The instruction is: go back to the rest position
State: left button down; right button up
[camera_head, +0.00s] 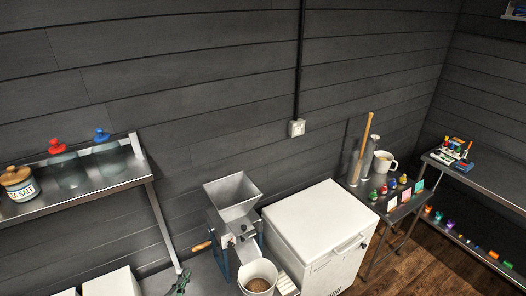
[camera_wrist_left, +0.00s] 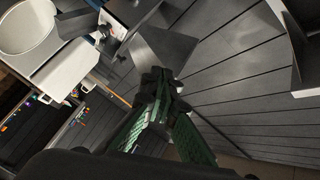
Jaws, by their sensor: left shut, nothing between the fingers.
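My left gripper (camera_head: 181,281) shows at the bottom edge of the head view, to the left of the grain mill (camera_head: 236,225). In the left wrist view its dark, green-sided fingers (camera_wrist_left: 158,84) meet at their tips, shut with nothing between them. The rest of the left arm is out of the head view. My right gripper is in neither view.
A white bucket of grain (camera_head: 258,276) stands under the mill's spout. A white chest (camera_head: 319,232) stands to its right. A metal shelf (camera_head: 108,183) with jars is at the left. A small side table (camera_head: 390,216) holds bottles and a mug.

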pick_arm(q)
jog(key=s+a+f+n+g+y, duration=0.5)
jog(key=s+a+f+n+y, duration=0.2)
jog(key=s+a+n, duration=0.35)
jog(key=s+d+f+n+g+h, duration=0.15)
jog(key=s+f+g, duration=0.25)
jog(key=s, duration=0.5)
jog(key=s+d+f+n+g+h, duration=0.1)
jog(key=s+f+n+g, duration=0.25)
jog(key=s, duration=0.65)
notch_tip(320, 180, down, 34)
jog(key=s+d+m+g+b, duration=0.1)
jog(key=s+d+g+b, duration=0.1)
jog(key=s+b, duration=0.15)
jog(key=s+f+g+h+b, duration=0.1)
jog(key=s+f+b, duration=0.2)
jog(key=s+f, duration=1.5)
notch_tip(320, 180, down, 2)
jog(key=shift+s+a+f+m, duration=0.1)
jog(key=shift+s+a+m, duration=0.1)
jog(key=shift+m, duration=0.25)
